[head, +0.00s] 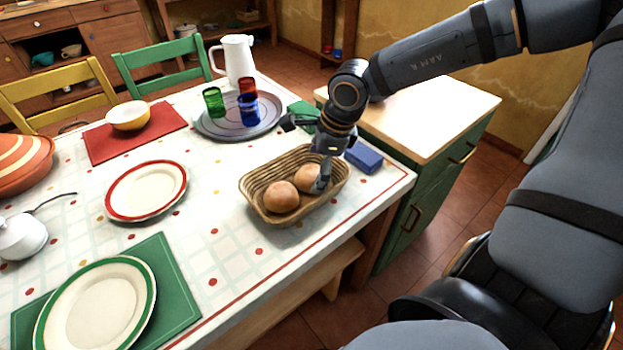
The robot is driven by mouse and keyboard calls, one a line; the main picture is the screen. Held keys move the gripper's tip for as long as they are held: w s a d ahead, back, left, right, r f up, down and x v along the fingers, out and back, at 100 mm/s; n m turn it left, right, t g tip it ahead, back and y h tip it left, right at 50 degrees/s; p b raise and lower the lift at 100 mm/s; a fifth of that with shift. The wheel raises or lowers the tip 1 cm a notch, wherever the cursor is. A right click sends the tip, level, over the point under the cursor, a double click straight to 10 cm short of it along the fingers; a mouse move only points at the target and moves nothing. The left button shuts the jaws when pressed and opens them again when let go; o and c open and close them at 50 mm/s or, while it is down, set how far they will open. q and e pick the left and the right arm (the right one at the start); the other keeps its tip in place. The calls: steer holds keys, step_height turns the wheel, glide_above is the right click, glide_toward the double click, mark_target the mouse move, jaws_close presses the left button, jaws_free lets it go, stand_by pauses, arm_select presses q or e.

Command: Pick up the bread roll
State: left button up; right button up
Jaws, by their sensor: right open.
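Two round brown bread rolls lie side by side in an oval wicker basket (258,177) on the table. The nearer bread roll (280,198) is fully clear of my gripper. The farther bread roll (305,178) is partly covered on its right by a dark finger. My right gripper (321,174) reaches down over the basket's right end, open, with a fingertip beside the farther roll. I cannot tell whether it touches the roll. My left gripper is not in view.
A blue box (363,158) sits just right of the basket. Behind it are a round tray (211,128) with coloured glasses and a white pitcher (236,60). Plates (146,190) stand to the left. A green cabinet (440,170) adjoins the table's right side.

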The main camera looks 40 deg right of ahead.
steer(key=x, duration=0.3)
steer(key=shift+w, duration=0.1)
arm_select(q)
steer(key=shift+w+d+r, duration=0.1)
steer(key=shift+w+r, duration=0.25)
arm_select(e)
steer(key=shift+r, duration=0.1)
steer(key=c, duration=1.1)
steer(key=shift+r, duration=0.1)
